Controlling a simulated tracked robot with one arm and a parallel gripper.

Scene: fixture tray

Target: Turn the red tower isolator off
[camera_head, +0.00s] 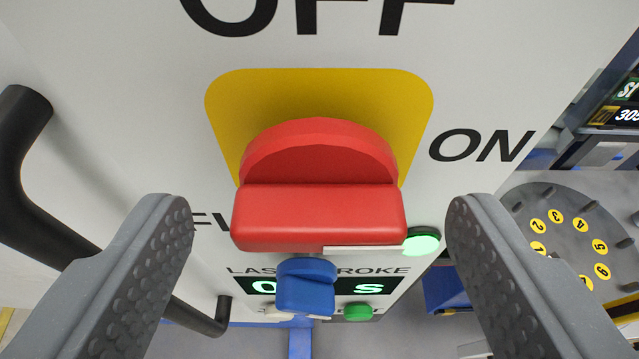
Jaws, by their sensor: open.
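The red isolator handle (318,218) sits on a yellow plate (228,100) on the white tower panel, in the middle of the view. Its wide bar lies level across the picture. "OFF" is printed above it and "ON" (482,146) to its right. My gripper (320,232) is open, with one ridged grey finger on the left and one on the right of the handle. I cannot tell how far the fingertips are from the panel.
A smaller blue knob (306,287) sits below the handle, in front of a display (368,286). Green lights (421,242) are beside it. A black bar handle (22,170) sticks out at the left. A round grey plate with numbered yellow spots (568,235) stands at the right.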

